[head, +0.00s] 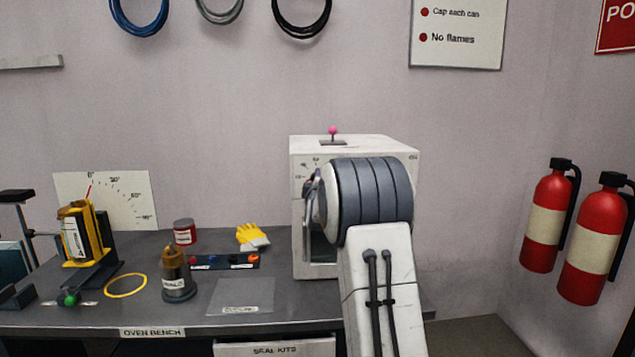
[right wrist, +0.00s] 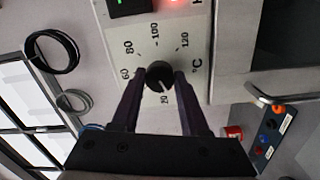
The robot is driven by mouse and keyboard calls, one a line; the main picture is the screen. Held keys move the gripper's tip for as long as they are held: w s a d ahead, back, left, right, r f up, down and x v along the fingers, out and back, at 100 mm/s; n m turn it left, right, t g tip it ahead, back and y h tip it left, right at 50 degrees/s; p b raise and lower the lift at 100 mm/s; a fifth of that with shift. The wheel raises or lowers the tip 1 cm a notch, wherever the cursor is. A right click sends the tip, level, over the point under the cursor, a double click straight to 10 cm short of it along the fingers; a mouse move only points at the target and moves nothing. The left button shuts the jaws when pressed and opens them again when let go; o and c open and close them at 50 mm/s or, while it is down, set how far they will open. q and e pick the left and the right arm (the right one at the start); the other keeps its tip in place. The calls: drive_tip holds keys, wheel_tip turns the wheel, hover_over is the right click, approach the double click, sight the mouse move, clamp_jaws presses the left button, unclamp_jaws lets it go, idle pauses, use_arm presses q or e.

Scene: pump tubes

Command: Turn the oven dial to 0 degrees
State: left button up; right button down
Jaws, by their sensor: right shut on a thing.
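The white oven (head: 312,150) stands at the back right of the bench in the head view, its front largely covered by my right arm. In the right wrist view the black dial (right wrist: 158,70) sits on the oven's white scale plate (right wrist: 128,35), marked 20, 60, 80, 100, 120 and °C. My right gripper (right wrist: 159,77) is shut on the dial, one finger on each side. A pale mark on the dial points toward the lower right in that view, near the 20 side. In the head view the dial and fingertips are mostly hidden. My left gripper is not in view.
The oven's door handle (head: 307,232) is beside my arm. A pink-knobbed lever (head: 333,131) stands on the oven top. A brass-topped can (head: 177,280), a red tin (head: 185,233), yellow gloves (head: 252,237) and a yellow ring (head: 126,286) are on the bench to the left.

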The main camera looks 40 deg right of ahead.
drive_tip(key=shift+s+d+f+n, duration=0.1)
drive_tip(key=shift+f+n, duration=0.05)
drive_tip(key=shift+n, duration=2.05)
drive_tip(key=shift+c, duration=2.1)
unclamp_jaws()
drive_tip(key=b+v, duration=0.2)
drive_tip(key=v, duration=0.8)
drive_tip(key=shift+s, duration=0.25)
